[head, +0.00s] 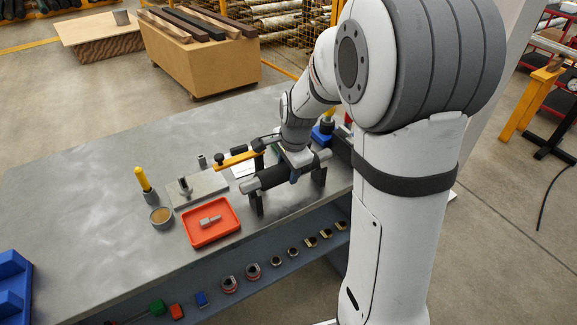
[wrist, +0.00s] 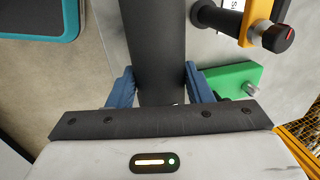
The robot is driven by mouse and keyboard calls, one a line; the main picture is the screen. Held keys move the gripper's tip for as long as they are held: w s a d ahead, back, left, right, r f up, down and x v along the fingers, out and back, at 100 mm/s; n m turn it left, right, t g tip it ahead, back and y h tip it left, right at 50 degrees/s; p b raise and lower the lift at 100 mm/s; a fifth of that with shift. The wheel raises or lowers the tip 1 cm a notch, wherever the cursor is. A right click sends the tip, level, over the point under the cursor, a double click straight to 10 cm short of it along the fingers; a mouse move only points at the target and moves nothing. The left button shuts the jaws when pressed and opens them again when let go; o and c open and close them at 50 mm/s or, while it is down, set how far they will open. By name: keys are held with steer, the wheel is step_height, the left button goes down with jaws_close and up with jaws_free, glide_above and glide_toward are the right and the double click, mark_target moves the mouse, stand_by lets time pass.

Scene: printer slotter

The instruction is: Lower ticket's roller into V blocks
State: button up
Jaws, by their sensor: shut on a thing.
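The roller, a dark cylinder (head: 272,179) with light grey ends, lies level across the front of the bench. My gripper (head: 294,177) is above its middle and shut on it. In the wrist view the dark roller (wrist: 157,45) runs between the blue fingers of my gripper (wrist: 160,88). Two black V blocks, the left one (head: 257,204) and the right one (head: 319,176), stand under its ends. I cannot tell whether the roller touches their notches. A white ticket (head: 239,164) lies behind the roller, its print unreadable here.
An orange clamp arm on a black post (head: 240,158) stands close behind the roller. A red tray (head: 211,222) with a grey part, a grey plate with pegs (head: 198,189) and a yellow-handled tool (head: 144,182) are to the left.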

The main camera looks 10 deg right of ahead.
steer(key=shift+s+b+x, duration=0.25)
steer(key=shift+b+x, duration=0.6)
steer(key=shift+x, duration=0.35)
steer(key=o, duration=1.2)
steer(key=shift+d, duration=0.1)
steer(key=shift+c, duration=0.2)
steer(key=v, duration=0.7)
steer(key=shift+s+r, duration=0.1)
steer(key=shift+r, duration=0.3)
steer(key=s+r+n, duration=0.1)
steer(key=s+n, duration=1.3)
steer(key=s, duration=0.5)
steer(key=shift+r+n+h, duration=0.35)
steer(key=shift+n+h, duration=0.05)
